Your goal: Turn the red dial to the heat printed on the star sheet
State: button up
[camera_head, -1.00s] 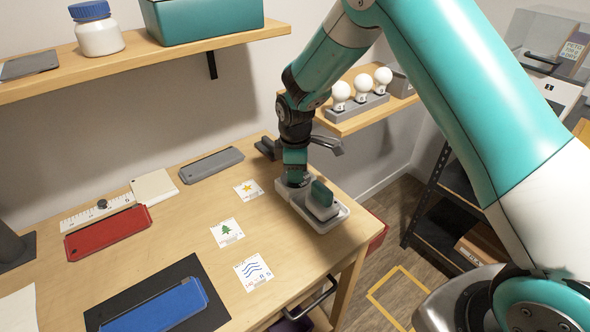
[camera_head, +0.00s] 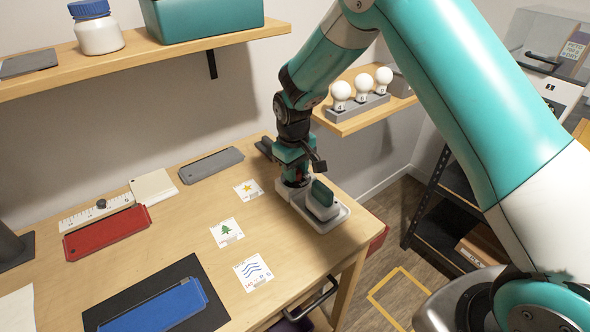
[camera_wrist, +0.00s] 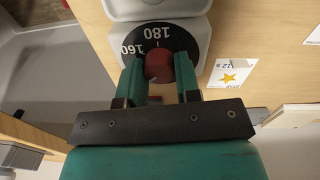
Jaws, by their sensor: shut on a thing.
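The red dial (camera_wrist: 158,66) sits on a black round face (camera_wrist: 182,41) with the white numbers 160 and 180 showing. A small white mark lies between the dial and the 180; the rest of the scale is hidden. My gripper (camera_wrist: 159,63) is shut on the dial, one finger on each side. In the head view my gripper (camera_head: 296,177) reaches down to the back end of the light grey sealer-like device (camera_head: 339,218). The star sheet (camera_head: 249,189) lies on the table to its left. It also shows in the wrist view (camera_wrist: 230,77), its print too small to read surely.
A tree sheet (camera_head: 226,232) and a wave sheet (camera_head: 253,271) lie in front of the star sheet. Red (camera_head: 105,233), blue (camera_head: 165,308) and grey (camera_head: 211,165) flat cases lie on the table. A shelf with white bulbs (camera_head: 363,88) stands behind my wrist.

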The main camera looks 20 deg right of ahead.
jog(key=shift+m, duration=0.7)
jog(key=o, duration=0.9)
jog(key=shift+o, duration=0.2)
notch_tip(320, 180, up, 18)
jog(key=b, duration=0.2)
jog(key=shift+a+f, duration=0.25)
jog(key=shift+a, duration=0.1)
jog(key=shift+s, duration=0.15)
